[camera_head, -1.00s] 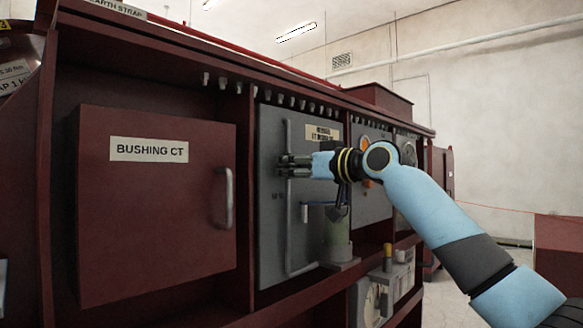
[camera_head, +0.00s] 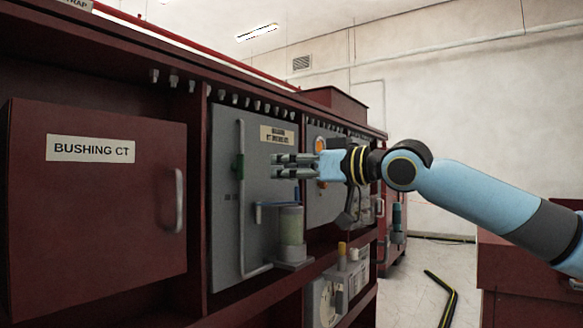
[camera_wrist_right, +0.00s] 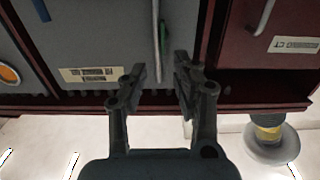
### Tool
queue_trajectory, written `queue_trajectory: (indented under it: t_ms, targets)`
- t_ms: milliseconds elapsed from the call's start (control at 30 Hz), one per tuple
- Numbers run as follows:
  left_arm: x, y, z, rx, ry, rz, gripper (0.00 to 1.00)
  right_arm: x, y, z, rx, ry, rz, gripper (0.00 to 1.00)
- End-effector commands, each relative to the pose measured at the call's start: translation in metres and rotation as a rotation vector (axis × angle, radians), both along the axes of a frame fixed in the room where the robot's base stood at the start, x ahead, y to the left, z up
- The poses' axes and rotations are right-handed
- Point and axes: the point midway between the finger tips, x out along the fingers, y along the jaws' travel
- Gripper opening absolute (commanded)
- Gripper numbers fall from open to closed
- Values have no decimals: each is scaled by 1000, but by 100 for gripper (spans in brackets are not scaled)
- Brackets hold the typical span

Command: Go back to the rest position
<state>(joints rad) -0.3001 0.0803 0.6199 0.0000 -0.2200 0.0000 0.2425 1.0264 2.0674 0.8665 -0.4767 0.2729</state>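My right gripper (camera_head: 277,166) is at the middle of the head view, its light blue arm coming in from the right. Its two dark fingers point left in front of the grey panel (camera_head: 225,180). In the right wrist view the fingers (camera_wrist_right: 160,66) are apart with nothing held between them. A vertical grey pipe handle (camera_head: 241,215) with a green part (camera_head: 239,167) stands left of the fingertips, apart from them in the head view. My left gripper is not in view.
A dark red door labelled BUSHING CT (camera_head: 95,200) is at left. A clear cylinder (camera_head: 291,228) stands below my right gripper. A dark red box (camera_head: 520,270) is at lower right. Open floor with a yellow-black strip (camera_head: 442,292) lies between the cabinet and this box.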

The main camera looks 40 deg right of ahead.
Motion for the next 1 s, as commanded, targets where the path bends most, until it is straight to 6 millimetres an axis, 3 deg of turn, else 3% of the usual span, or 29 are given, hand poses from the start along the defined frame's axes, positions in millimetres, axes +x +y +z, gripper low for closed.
queue_trajectory:
  t_ms: [200,800,867,967,1000]
  targets:
    - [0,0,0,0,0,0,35,-8,0,0,-2,2,10,29]
    - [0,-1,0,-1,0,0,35,-9,1,-2,-1,5,10,29]
    - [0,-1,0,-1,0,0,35,-10,3,-11,-5,20,8,29]
    - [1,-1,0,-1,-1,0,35,-13,11,-44,-23,77,-2,29]
    - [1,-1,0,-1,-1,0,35,-17,16,-63,-35,111,-8,29]
